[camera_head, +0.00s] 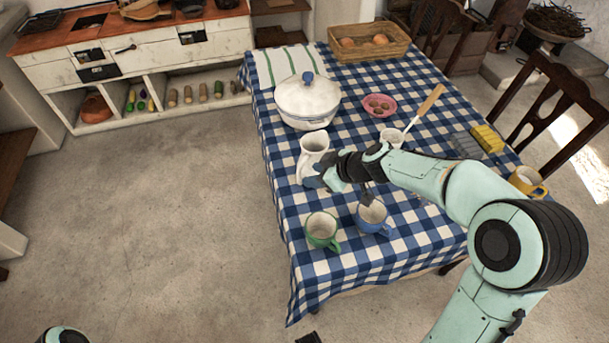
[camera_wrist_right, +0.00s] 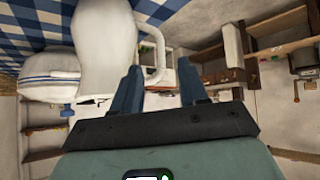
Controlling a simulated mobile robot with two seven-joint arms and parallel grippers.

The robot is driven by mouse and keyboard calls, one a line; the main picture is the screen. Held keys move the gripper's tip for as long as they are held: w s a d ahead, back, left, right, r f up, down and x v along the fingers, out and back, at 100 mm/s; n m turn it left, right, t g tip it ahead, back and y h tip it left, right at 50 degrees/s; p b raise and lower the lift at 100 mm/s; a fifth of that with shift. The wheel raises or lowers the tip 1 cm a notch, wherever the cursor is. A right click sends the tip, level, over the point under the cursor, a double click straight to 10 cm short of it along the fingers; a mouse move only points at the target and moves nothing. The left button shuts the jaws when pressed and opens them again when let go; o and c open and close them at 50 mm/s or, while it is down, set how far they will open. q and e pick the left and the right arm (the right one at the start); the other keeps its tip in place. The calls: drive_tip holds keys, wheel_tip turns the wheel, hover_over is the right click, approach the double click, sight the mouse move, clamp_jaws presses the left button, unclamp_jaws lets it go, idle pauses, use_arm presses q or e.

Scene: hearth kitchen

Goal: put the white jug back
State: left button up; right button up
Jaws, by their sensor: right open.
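The white jug (camera_head: 312,146) stands upright on the checked tablecloth, in front of the lidded tureen. My right gripper (camera_head: 322,181) is open at the jug's near right side. In the right wrist view the jug (camera_wrist_right: 104,45) appears inverted at upper left, its handle (camera_wrist_right: 160,45) reaching to the gap between the open fingers of my right gripper (camera_wrist_right: 158,66). I cannot tell whether the fingers touch the handle. The jug's handle side is partly hidden by the gripper in the head view.
The white tureen (camera_head: 307,102) stands just behind the jug. A green mug (camera_head: 321,230) and a blue mug (camera_head: 371,216) stand close below my right gripper and wrist. A white cup (camera_head: 391,137) is beyond my forearm. The tablecloth's left edge is near the jug.

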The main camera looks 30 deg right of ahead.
drive_tip(key=shift+v, duration=2.3)
